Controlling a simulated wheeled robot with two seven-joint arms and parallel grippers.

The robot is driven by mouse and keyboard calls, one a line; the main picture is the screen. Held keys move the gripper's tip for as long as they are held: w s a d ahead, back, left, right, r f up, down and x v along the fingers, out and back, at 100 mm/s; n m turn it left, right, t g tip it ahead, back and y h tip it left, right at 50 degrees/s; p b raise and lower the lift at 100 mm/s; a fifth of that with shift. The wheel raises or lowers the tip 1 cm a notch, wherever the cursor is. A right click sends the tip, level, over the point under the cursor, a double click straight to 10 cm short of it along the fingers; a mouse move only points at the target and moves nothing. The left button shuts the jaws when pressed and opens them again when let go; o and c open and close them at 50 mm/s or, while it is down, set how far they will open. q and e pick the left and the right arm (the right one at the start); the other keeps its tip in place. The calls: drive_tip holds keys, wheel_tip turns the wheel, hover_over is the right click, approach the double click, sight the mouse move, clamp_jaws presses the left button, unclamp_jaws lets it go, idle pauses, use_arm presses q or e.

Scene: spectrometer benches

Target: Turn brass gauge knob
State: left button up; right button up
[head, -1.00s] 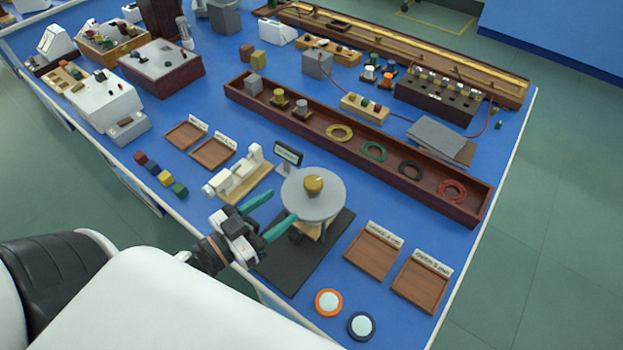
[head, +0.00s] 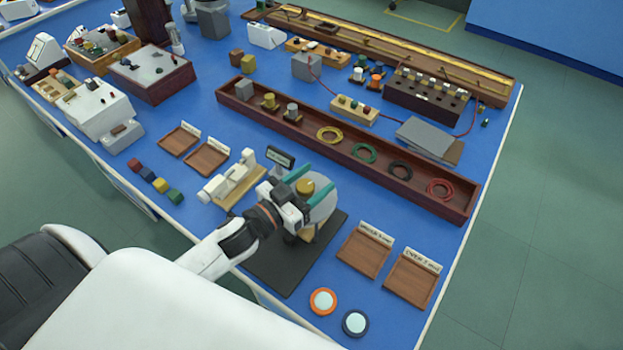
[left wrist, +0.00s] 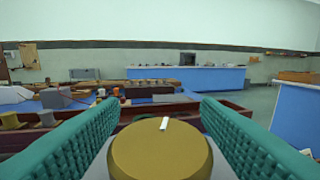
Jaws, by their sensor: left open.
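The brass gauge knob (head: 305,186) sits at the middle of a round grey disc (head: 326,205) on the spectrometer stand. In the left wrist view the knob (left wrist: 160,155) is large and low in the centre, with a white mark on its top pointing away and slightly right. My left gripper (head: 309,184) is open, its two green fingers on either side of the knob. In the left wrist view a gap shows between the knob and each finger, so I see no contact. My right gripper is in no view.
A black mat (head: 276,262) lies under the stand. A white telescope-like device (head: 232,180) stands close on the left and a small dark sign (head: 281,156) behind. Wooden trays (head: 365,252) lie to the right, and a long wooden trough (head: 370,168) runs behind.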

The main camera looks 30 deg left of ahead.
use_arm(q)
drive_tip(key=c, duration=1)
drive_tip(key=shift+a+r+n+t+y, duration=0.1)
drive_tip(key=shift+n+t+y, duration=0.3)
drive_tip(key=shift+n+y, duration=0.75)
drive_tip(key=shift+a+n+y+b, duration=0.2)
drive_tip(key=shift+n+y, duration=0.4)
drive_tip(key=shift+y, duration=0.6)
drive_tip(key=shift+a+n+y+b, duration=0.15)
drive_tip(key=shift+n+y, duration=0.4)
drive_tip(key=shift+y, duration=0.6)
drive_tip(key=o, duration=1)
drive_tip(key=shift+d, duration=0.1)
